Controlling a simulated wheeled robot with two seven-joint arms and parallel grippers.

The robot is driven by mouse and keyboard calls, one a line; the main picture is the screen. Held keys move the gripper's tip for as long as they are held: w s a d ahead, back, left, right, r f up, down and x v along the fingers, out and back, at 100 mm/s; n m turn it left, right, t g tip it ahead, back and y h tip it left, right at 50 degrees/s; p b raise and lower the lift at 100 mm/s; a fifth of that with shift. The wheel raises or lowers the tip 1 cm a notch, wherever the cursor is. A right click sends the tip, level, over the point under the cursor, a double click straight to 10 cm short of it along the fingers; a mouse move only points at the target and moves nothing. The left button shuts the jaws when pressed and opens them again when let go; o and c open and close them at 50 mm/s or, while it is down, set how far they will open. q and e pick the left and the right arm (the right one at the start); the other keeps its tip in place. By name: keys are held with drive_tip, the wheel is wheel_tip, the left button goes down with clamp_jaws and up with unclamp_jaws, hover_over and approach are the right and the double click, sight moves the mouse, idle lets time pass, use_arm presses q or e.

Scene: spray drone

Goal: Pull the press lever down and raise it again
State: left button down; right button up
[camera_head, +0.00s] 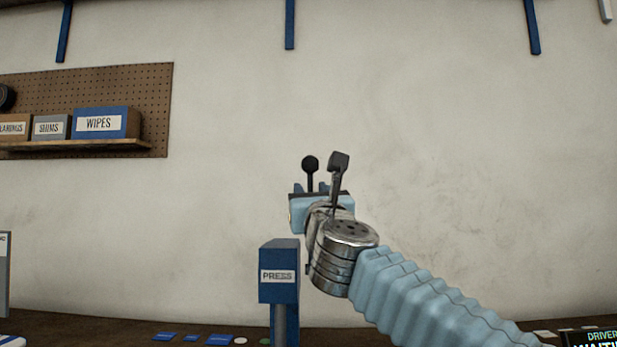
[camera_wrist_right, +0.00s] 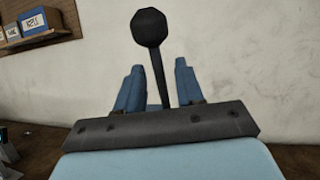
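The press (camera_head: 279,272) is a blue head labelled PRESS on a post at the middle of the bench. Its lever (camera_head: 310,164) is a thin dark rod with a black ball knob, standing nearly upright behind my right gripper (camera_head: 311,188). In the right wrist view the lever (camera_wrist_right: 149,28) rises between the two blue fingers (camera_wrist_right: 157,82), with the knob above the fingertips. Gaps show between the rod and each finger, so the gripper is open around or in front of it; the depth is unclear. My left gripper is out of view.
A pegboard shelf (camera_head: 75,146) with labelled boxes hangs on the left wall. Small flat blue pieces (camera_head: 220,339) lie on the dark bench (camera_head: 120,331). A display (camera_head: 592,338) stands at the lower right. The wall around the lever is clear.

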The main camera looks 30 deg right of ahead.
drive_tip(key=shift+p+x, duration=0.45)
drive_tip(key=shift+x, duration=1.1)
drive_tip(key=shift+c, duration=0.5)
clamp_jaws()
